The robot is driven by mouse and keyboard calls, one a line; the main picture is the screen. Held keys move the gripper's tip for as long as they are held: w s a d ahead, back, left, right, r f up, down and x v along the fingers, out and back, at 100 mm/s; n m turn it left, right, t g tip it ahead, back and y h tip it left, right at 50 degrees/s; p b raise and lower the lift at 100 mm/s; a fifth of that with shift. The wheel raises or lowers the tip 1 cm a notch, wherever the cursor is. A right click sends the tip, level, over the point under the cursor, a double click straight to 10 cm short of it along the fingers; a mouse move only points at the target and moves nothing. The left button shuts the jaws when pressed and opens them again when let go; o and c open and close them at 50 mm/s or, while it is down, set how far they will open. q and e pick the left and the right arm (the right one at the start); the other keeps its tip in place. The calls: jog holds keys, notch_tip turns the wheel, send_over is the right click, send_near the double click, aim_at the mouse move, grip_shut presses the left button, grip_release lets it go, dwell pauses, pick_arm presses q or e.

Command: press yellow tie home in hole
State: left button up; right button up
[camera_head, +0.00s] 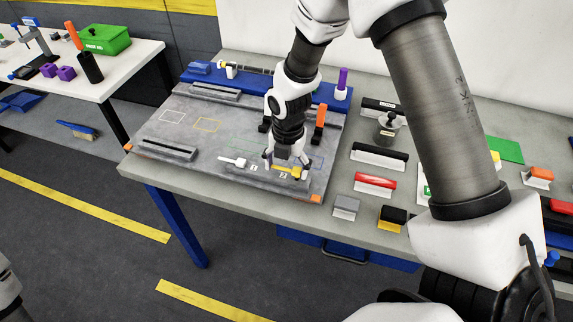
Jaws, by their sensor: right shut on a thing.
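My right gripper (287,163) points down over the front right part of the grey board on the table. It is shut on the yellow tie (284,172), which lies low at the board's surface near a small label marked 2. The hole is hidden under the tie and the fingers, so I cannot tell how deep the tie sits. A white tie-like piece (232,161) lies just left, next to a label marked 1. My left gripper is not in view.
The grey board (150,135) has dark rails and outlined squares. An orange upright piece (320,115) and a purple one (342,82) stand close behind the gripper. Red (375,181), black and grey holders stand to the right. A side table (120,65) is at left.

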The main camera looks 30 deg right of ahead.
aim_at(287, 169)
jog(key=shift+f+b, duration=0.4)
jog(key=shift+f, duration=0.5)
jog(key=o, duration=0.6)
jog(key=shift+o, duration=0.2)
notch_tip(287, 169, up, 12)
jog(key=shift+d, duration=0.1)
